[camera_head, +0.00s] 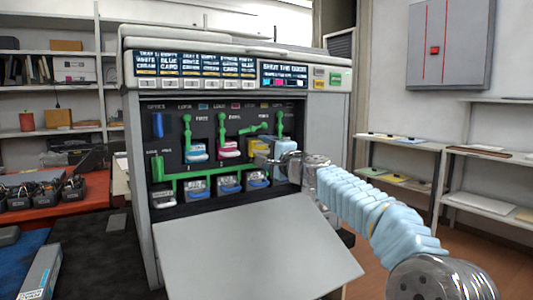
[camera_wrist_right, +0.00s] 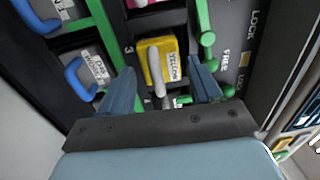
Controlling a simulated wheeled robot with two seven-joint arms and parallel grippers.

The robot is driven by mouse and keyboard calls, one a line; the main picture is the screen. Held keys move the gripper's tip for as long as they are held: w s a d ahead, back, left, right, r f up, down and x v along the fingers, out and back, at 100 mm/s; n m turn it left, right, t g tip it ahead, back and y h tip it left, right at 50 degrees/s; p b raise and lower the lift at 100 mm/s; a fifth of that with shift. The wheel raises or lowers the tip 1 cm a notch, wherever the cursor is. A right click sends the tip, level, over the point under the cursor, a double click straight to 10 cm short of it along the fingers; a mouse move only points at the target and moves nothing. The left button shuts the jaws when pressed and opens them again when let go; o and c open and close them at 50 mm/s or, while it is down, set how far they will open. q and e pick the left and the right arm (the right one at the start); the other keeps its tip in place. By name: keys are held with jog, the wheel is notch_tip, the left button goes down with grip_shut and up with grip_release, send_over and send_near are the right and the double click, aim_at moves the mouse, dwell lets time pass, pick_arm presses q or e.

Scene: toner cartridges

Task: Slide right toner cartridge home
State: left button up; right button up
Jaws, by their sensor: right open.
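The yellow toner cartridge (camera_head: 254,147) is in the right part of the open printer bay, right of the magenta cartridge (camera_head: 229,148) and the cyan cartridge (camera_head: 197,152). In the right wrist view the yellow cartridge (camera_wrist_right: 155,50) has a pale loop handle and a label reading YELLOW. My right gripper (camera_head: 268,160) is at its front. In the wrist view its two fingers (camera_wrist_right: 163,85) are apart, one on each side of the handle's lower end. I cannot tell whether they touch it. How deep the cartridge sits is unclear. My left gripper is not in view.
Green levers stand above the cartridges; the one above yellow (camera_head: 254,128) lies nearly level. A green rail (camera_head: 210,172) and several blue-handled units (camera_head: 228,183) are below. The printer's front door (camera_head: 255,250) is folded down in front. Shelves stand on both sides.

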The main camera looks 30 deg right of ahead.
jog(key=shift+s, duration=0.15)
jog(key=shift+s+f+b, duration=0.15)
jog(key=shift+s+b, duration=0.55)
jog(key=shift+s, duration=0.35)
jog(key=shift+s+d+f+b, duration=0.15)
jog(key=shift+s+b, duration=0.75)
jog(key=shift+s, duration=1.4)
